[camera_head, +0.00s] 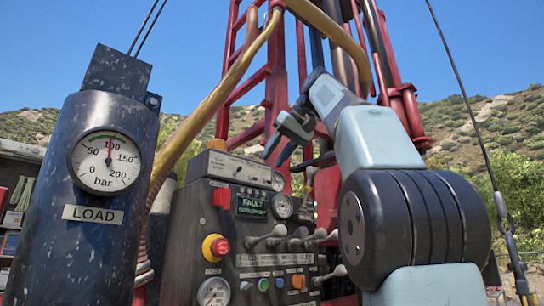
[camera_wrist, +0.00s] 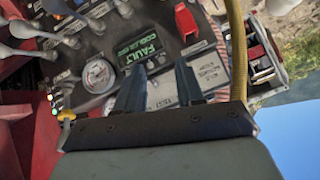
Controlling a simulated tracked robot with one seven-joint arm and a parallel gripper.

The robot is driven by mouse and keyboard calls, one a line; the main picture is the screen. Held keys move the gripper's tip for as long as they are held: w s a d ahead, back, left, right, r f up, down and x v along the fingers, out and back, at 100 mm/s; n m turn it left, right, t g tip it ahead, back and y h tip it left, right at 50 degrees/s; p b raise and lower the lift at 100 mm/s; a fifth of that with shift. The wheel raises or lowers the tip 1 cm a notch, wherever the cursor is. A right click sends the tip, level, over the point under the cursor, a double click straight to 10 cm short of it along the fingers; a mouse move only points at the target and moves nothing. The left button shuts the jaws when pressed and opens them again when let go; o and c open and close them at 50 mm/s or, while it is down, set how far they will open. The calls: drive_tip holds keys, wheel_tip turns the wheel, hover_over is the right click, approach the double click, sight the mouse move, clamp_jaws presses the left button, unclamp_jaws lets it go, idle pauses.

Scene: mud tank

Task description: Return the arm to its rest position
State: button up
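My arm is raised and bent on the right of the head view, in front of the control panel (camera_head: 245,240). My gripper (camera_head: 272,155) is at its end, up near the panel's top edge. In the wrist view my gripper (camera_wrist: 160,80) shows two dark fingers standing apart with a clear gap between them. Nothing is held between the fingers. Beyond them is the panel face with the green FAULT display (camera_wrist: 139,46). It also shows in the head view (camera_head: 252,203).
A dark cylinder with a bar gauge (camera_head: 105,161) marked LOAD stands at left. The panel carries a red emergency button (camera_head: 215,247), a red switch cover (camera_head: 222,198) and several levers (camera_head: 290,237). A yellow hose (camera_head: 215,100) and red mast (camera_head: 275,90) rise behind.

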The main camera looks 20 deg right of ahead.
drive_tip(key=shift+f, duration=0.1)
idle(0.4)
drive_tip(key=s+a+f+g+h, duration=0.1)
drive_tip(key=s+f, duration=0.5)
drive_tip(key=f, duration=1.2)
drive_tip(key=s+a+f+m+g+h, duration=0.1)
drive_tip(key=s+f, duration=0.5)
drive_tip(key=f, duration=1.2)
drive_tip(key=s+a+f+g+h, duration=0.1)
drive_tip(key=s+f, duration=0.4)
drive_tip(key=f, duration=1.3)
drive_tip(key=shift+s+a+f+h, duration=0.2)
drive_tip(key=shift+s+a+h, duration=0.2)
drive_tip(key=shift+a+h, duration=0.15)
